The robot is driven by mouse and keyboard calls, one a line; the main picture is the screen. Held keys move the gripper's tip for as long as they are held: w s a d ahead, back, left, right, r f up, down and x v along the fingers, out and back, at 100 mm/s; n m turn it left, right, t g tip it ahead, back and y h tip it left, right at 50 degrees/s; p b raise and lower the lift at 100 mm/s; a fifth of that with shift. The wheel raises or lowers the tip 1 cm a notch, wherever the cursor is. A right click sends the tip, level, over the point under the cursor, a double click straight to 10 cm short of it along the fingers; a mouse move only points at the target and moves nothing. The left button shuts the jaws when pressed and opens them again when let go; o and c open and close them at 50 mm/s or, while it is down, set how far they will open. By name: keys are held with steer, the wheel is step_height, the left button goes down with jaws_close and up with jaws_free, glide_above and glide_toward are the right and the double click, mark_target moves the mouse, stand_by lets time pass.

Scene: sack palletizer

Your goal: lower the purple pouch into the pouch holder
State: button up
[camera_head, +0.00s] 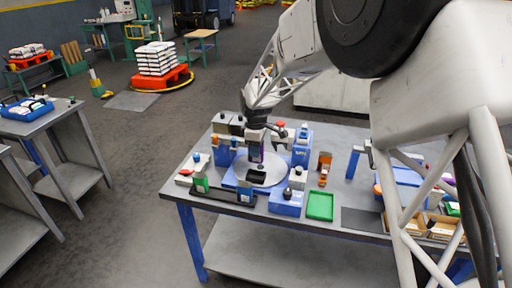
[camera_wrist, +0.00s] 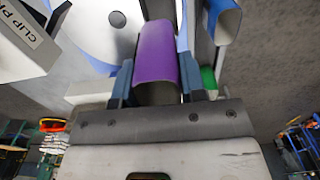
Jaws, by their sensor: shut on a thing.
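The purple pouch (camera_wrist: 156,52) is clamped between the two blue-grey fingers of my gripper (camera_wrist: 156,84) in the wrist view. In the head view my gripper (camera_head: 257,140) points down over the middle of the workbench, and only a thin purple strip of the pouch (camera_head: 261,153) shows below it. A small dark block (camera_head: 256,175) stands just below and in front of it, on the round light plate; I cannot tell for sure whether this is the pouch holder. The gap between the pouch and what lies under it cannot be made out.
The workbench (camera_head: 340,215) is crowded around my gripper. A blue block (camera_head: 286,202) with a dark knob, a green tray (camera_head: 320,206) and an orange item (camera_head: 324,162) stand to the right.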

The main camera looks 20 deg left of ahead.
steer(key=shift+f, duration=2.25)
steer(key=shift+f, duration=2.2)
stand_by(1.8)
steer(key=o, duration=1)
steer(key=shift+o, duration=0.2)
steer(key=shift+r, duration=0.2)
steer(key=shift+r, duration=3.8)
